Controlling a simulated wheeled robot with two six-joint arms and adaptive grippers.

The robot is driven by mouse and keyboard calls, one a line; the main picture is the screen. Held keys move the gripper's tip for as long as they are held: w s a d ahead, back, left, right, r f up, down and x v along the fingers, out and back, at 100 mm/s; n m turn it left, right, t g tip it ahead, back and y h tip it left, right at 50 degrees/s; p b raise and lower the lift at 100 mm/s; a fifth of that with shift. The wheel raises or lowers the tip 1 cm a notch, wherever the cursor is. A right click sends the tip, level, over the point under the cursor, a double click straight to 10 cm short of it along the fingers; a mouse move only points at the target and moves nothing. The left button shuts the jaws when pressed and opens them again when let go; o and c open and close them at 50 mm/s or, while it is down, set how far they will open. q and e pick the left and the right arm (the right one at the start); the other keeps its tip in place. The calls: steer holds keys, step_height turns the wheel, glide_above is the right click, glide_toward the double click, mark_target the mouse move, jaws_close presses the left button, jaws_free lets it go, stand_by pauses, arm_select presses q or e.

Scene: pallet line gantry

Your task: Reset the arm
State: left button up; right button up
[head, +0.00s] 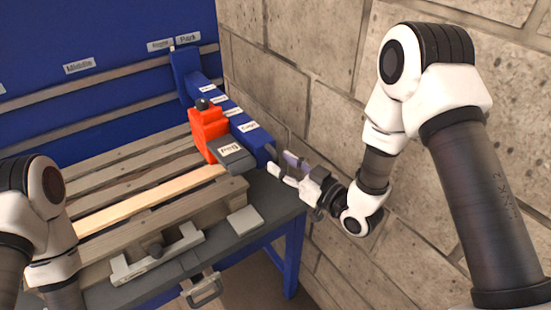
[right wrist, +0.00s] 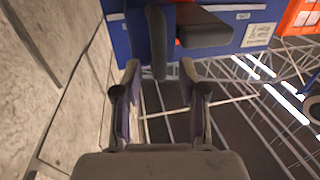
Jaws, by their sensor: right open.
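The blue gantry arm (head: 232,112) runs from the labelled back rail toward the front right, above the pallet. An orange-red carriage (head: 207,133) with a black knob sits on its left side, with a grey labelled block (head: 236,157) in front. My right gripper (head: 276,174) is open beside the arm's front end. In the right wrist view a dark grey upright bar (right wrist: 155,42) shows between or just beyond its two fingers; I cannot tell whether they touch it. A dark horizontal piece (right wrist: 207,29) lies right of the bar.
A wooden pallet (head: 150,178) lies on the blue-framed bench (head: 290,258). The back rail carries labels, including Middle (head: 79,66) and Park (head: 189,37). A stone wall (head: 300,80) stands close to the right.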

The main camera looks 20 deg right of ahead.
steer(key=v, duration=0.4)
steer(key=shift+s+d, duration=0.25)
steer(key=shift+d, duration=0.05)
steer(key=shift+a, duration=0.15)
